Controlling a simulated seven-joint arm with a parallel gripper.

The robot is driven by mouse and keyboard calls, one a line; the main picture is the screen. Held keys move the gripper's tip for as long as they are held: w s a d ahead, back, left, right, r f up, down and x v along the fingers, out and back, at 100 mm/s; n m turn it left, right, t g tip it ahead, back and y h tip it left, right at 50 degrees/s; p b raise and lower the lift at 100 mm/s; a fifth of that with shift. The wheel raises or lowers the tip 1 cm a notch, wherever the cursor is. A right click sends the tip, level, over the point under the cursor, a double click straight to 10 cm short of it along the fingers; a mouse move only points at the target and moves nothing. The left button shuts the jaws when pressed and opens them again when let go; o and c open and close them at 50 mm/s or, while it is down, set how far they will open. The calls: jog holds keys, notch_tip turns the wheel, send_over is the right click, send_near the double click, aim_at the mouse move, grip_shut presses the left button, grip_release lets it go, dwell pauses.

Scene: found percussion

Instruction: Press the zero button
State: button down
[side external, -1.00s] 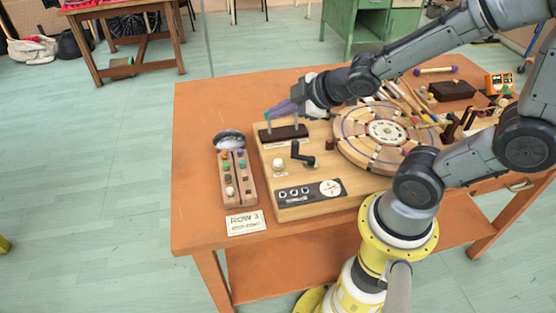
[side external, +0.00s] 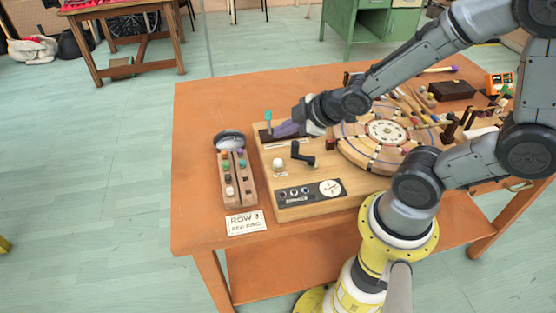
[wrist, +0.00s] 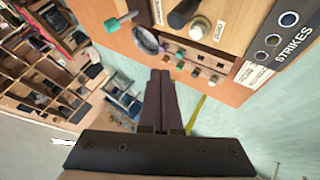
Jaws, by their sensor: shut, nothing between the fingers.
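A white round button (side external: 279,163) stands on the wooden board (side external: 265,151), left of a black crank (side external: 301,154). In the wrist view the white button (wrist: 199,28) has a small label beside it, too small to read. A small red button (side external: 330,144) sits near the turntable. I cannot read which one is the zero button. My gripper (side external: 273,133) has dark purple fingers shut together with nothing between them. It is over the back of the board, behind the white button and apart from it. The fingertips also show in the wrist view (wrist: 160,74).
A teal-tipped lever (side external: 268,117) stands close to my fingers. A round wooden turntable (side external: 350,145) lies to the right. A rack of coloured pegs (side external: 229,190) and a metal bowl (side external: 228,138) are at the left. A strikes panel (side external: 309,192) is at the board's front.

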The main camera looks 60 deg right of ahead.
send_over(283, 166)
jog(key=shift+f, duration=3.15)
jog(key=shift+f, duration=0.9)
jog(key=shift+r, duration=0.15)
dwell(0.3)
jog(key=shift+r, duration=0.8)
jog(key=shift+r, duration=2.5)
